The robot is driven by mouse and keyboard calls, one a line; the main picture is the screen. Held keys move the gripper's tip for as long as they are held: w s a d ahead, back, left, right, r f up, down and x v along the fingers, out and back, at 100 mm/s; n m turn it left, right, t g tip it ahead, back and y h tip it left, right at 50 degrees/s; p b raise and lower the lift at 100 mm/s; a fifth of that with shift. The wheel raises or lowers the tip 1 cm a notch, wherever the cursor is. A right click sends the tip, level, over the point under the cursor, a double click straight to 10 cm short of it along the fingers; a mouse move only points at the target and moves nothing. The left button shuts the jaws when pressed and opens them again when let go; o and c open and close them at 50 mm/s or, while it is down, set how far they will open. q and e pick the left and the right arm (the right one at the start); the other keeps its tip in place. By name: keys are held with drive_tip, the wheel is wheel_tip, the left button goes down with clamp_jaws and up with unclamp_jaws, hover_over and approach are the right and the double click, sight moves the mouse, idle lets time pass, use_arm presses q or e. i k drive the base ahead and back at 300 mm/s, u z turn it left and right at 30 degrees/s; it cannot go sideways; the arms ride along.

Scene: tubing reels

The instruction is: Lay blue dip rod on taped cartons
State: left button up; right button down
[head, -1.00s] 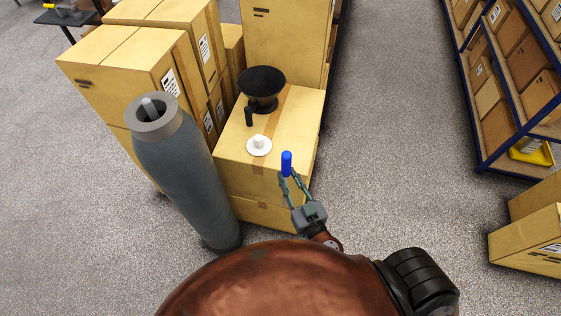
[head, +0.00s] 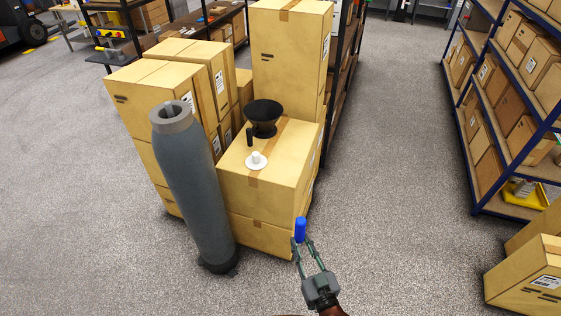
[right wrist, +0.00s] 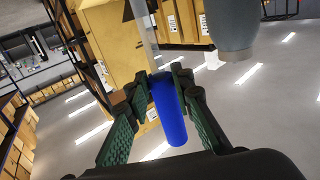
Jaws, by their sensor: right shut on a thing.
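The blue dip rod (head: 300,229) is held in my right gripper (head: 302,243), which is shut on it. In the right wrist view its thick blue grip (right wrist: 168,110) sits between the fingers (right wrist: 160,82), and a thin pale shaft seems to run up beyond them. The taped cartons (head: 288,150) are a low stack with brown tape, left of and beyond the gripper in the head view. The rod appears apart from them, over the floor by their front right corner. My left gripper is not in view.
On the taped cartons stand a black funnel-shaped piece (head: 263,116), a small black cylinder (head: 249,137) and a white disc with a knob (head: 256,161). A tall grey cylinder (head: 197,185) stands to their left. The aisle floor (head: 400,150) to the right is clear.

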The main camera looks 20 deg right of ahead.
sight(292, 154)
drive_tip(key=u, duration=0.8)
drive_tip(key=i, duration=1.35)
drive_tip(key=z, duration=0.8)
